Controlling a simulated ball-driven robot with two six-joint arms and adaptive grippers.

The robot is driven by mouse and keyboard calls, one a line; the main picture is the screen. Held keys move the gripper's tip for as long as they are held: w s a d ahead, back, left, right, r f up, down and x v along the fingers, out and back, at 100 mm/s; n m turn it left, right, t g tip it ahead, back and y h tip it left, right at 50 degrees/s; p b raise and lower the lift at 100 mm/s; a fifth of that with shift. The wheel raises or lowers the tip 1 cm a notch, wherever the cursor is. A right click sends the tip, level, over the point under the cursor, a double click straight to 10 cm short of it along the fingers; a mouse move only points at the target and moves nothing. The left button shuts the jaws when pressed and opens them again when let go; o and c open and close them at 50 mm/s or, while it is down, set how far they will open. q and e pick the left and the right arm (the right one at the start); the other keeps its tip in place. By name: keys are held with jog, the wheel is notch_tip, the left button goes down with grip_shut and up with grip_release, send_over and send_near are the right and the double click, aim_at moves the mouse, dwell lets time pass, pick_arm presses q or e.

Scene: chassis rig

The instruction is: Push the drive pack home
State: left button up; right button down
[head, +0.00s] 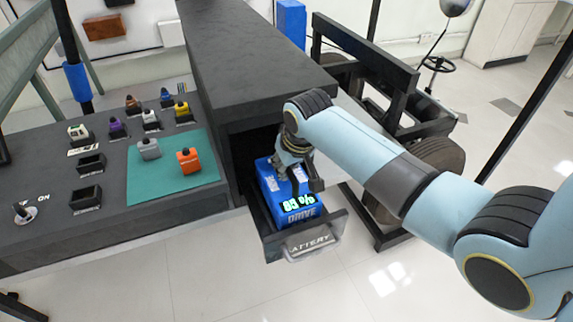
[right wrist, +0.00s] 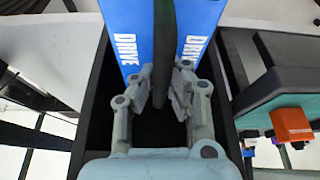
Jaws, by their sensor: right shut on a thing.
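The blue drive pack (head: 299,216), marked DRIVE and with a lit green readout, sits in the pulled-out battery drawer (head: 335,226) under the dark cabinet. My right gripper (head: 298,180) is over the top of the pack. In the right wrist view the fingers of my right gripper (right wrist: 163,92) are closed on a dark upright bar, with the blue pack (right wrist: 127,38) showing on both sides of it. The pack's underside is hidden, so I cannot tell how deep it sits. My left gripper is not in view.
The dark cabinet (head: 250,55) overhangs the drawer's back. To the left, a dark bench holds a green mat (head: 150,183) with an orange block (head: 188,161) and a grey block (head: 148,149), plus several small coloured pieces. A wheeled frame (head: 410,120) stands at right.

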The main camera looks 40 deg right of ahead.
jog(key=shift+w+r, duration=0.1)
jog(key=shift+r, duration=0.15)
jog(key=shift+f, duration=0.1)
jog(key=shift+f, duration=0.45)
jog(key=c, duration=1.4)
grip_release()
jog(key=shift+f, duration=0.15)
jog(key=shift+c, duration=0.2)
jog(key=p+v, duration=0.2)
jog(key=v, duration=1.1)
